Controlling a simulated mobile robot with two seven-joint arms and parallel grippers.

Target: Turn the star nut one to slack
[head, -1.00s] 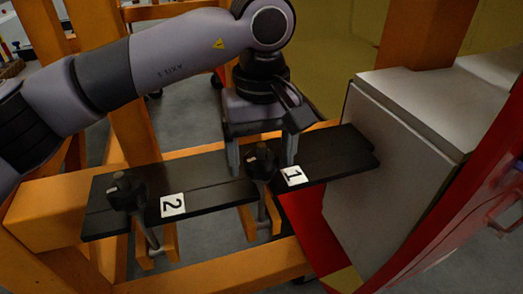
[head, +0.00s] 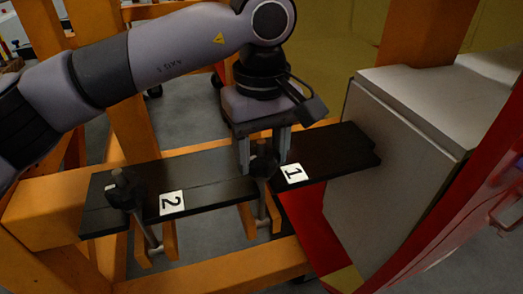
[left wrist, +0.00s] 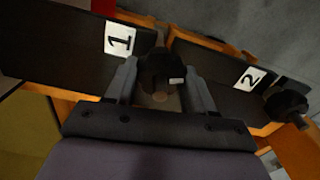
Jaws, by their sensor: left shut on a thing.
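Star nut one (head: 264,160) is a black knob on a threaded rod, beside the white label 1 (head: 293,173) on a black plate (head: 335,150). My left gripper (head: 264,165) reaches down from above with its grey fingers on both sides of the nut. In the left wrist view, the nut (left wrist: 160,72) sits between the two fingers (left wrist: 162,90), and the gripper is shut on it. Star nut two (head: 126,188), a similar black knob, stands beside the label 2 (head: 171,203), to the left. My right gripper is not in view.
The plates rest on an orange frame (head: 50,212). A grey-white box (head: 395,150) stands at the right, and a red panel (head: 440,225) runs down the right edge. An orange post (head: 425,35) rises behind the box.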

